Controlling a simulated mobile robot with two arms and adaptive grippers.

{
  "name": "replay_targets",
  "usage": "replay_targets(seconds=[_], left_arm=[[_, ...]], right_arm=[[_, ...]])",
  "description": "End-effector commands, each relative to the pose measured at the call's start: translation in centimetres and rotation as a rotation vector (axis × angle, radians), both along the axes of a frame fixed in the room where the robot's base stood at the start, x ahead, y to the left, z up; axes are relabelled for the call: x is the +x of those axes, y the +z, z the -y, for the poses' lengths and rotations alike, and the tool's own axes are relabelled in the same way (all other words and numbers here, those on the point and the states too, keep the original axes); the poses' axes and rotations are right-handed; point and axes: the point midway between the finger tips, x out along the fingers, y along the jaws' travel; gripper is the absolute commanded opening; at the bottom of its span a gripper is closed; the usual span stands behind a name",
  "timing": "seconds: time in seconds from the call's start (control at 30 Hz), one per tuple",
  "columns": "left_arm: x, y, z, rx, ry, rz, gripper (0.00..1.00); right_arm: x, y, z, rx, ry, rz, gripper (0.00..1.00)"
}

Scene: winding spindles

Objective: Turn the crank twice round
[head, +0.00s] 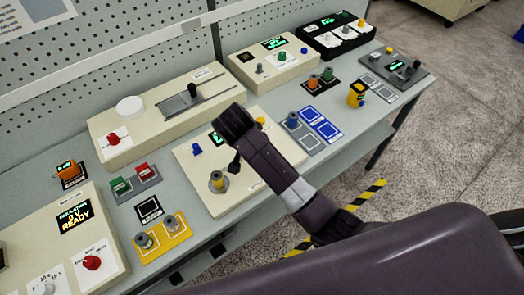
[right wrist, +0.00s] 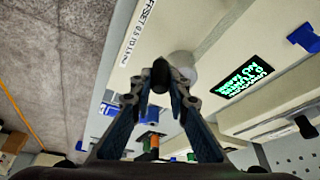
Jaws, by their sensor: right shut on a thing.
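My right gripper (head: 235,168) reaches down over this box. In the right wrist view my right gripper (right wrist: 160,88) is shut on a dark crank knob (right wrist: 160,72), beside a pale round hub (right wrist: 183,64). The green-lettered display (right wrist: 243,77) seems to read 0 turns. My left gripper is out of view.
A long cream box (head: 165,115) with a black slide handle stands behind. A yellow tray with spools (head: 162,240) and a blue-and-grey tray (head: 310,133) lie either side. A READY display box (head: 75,215) is at the left. The pegboard wall (head: 120,45) bounds the back.

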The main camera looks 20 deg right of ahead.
Motion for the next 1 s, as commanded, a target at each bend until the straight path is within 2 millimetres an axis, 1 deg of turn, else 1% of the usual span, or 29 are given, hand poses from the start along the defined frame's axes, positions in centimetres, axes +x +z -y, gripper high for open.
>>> replay_targets(seconds=[0.03, 0.2, 0.4, 0.87, 0.9, 1.0], left_arm=[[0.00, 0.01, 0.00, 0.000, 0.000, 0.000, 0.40], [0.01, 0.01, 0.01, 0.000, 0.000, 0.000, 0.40], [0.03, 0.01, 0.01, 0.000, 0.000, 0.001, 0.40], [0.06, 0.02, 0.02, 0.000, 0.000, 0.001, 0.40], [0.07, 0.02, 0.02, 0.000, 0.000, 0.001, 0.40], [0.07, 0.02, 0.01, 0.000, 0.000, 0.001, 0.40]], right_arm=[[0.09, 0.14, -0.38, 0.004, -0.025, 0.002, 0.00], [0.13, 0.12, -0.67, 0.002, -0.105, 0.003, 0.00], [0.19, 0.12, -0.86, 0.001, -0.153, 0.004, 0.00], [0.23, 0.15, -0.91, 0.001, -0.165, 0.005, 0.00], [0.23, 0.15, -0.91, 0.001, -0.165, 0.005, 0.17], [0.22, 0.14, -0.90, 0.002, -0.165, 0.005, 0.28]])
